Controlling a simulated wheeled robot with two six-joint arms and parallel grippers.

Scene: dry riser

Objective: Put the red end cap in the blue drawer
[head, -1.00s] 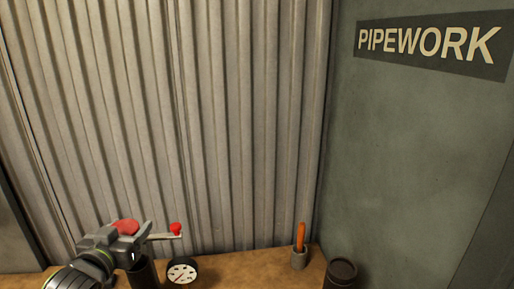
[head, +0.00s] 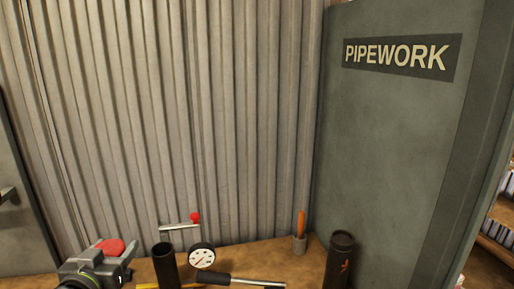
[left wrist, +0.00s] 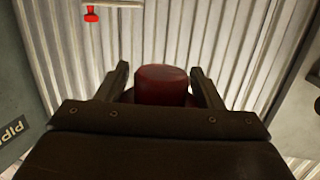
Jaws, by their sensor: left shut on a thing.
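My left gripper (head: 122,262) is at the lower left of the head view, raised in front of the corrugated wall. It is shut on the red end cap (head: 110,247), which sticks up above the jaws. In the left wrist view the cap (left wrist: 162,84) sits between the two fingers (left wrist: 162,92), with a wider dark red rim low behind the gripper body. The blue drawer is not in view. My right gripper is not in view.

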